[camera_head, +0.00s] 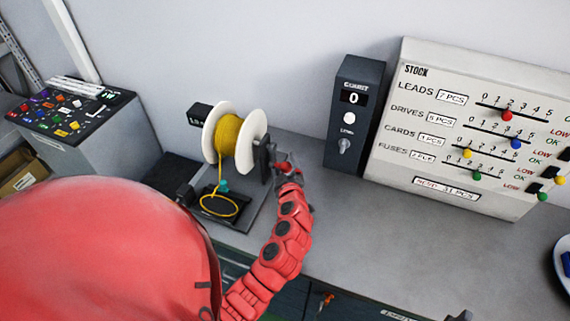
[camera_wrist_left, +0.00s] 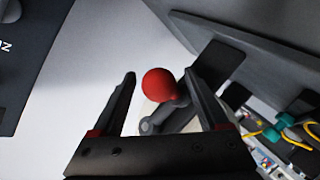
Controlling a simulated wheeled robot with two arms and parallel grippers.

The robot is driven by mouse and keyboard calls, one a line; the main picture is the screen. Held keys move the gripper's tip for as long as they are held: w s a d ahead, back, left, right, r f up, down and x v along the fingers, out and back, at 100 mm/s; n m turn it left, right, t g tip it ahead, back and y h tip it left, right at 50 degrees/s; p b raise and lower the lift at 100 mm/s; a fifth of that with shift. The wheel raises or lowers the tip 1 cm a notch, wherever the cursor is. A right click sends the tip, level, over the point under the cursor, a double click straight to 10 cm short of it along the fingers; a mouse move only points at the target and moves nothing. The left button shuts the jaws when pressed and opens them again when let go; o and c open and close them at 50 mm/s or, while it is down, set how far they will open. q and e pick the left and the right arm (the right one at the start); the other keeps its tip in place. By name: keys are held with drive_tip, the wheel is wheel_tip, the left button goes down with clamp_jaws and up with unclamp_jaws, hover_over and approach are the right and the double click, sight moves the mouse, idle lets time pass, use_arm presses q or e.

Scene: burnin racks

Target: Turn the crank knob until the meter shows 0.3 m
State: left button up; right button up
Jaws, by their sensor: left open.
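A spool of yellow wire (camera_head: 228,136) with white flanges stands on a dark stand near the wall. A small black meter box (camera_head: 200,115) sits beside its left flange; its digits are too small to read surely. The crank is on the spool's right side, mostly hidden by my left gripper (camera_head: 285,170) in the head view. In the left wrist view, the red crank knob (camera_wrist_left: 160,85) on its grey arm lies between the two open fingers, with gaps on both sides. My right gripper is not in view.
A loop of yellow wire (camera_head: 219,205) lies on the stand's base. A grey cabinet with a button panel (camera_head: 75,113) stands left. The bench's front middle is clear.

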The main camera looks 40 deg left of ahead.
use_arm(q)
clamp_jaws()
drive_tip(key=w, duration=0.1)
drive_tip(key=b, duration=0.1)
drive_tip(key=w, duration=0.1)
drive_tip(key=shift+w+a+r, duration=0.25)
drive_tip(key=shift+w, duration=0.1)
idle(0.4)
drive_tip(key=shift+w+a+r+b, duration=0.15)
drive_tip(key=shift+w+r+b, duration=0.15)
drive_tip(key=shift+w, duration=0.25)
drive_tip(key=shift+w+a+r+b, duration=0.15)
drive_tip(key=shift+w+r, duration=0.25)
drive_tip(key=shift+w, duration=0.15)
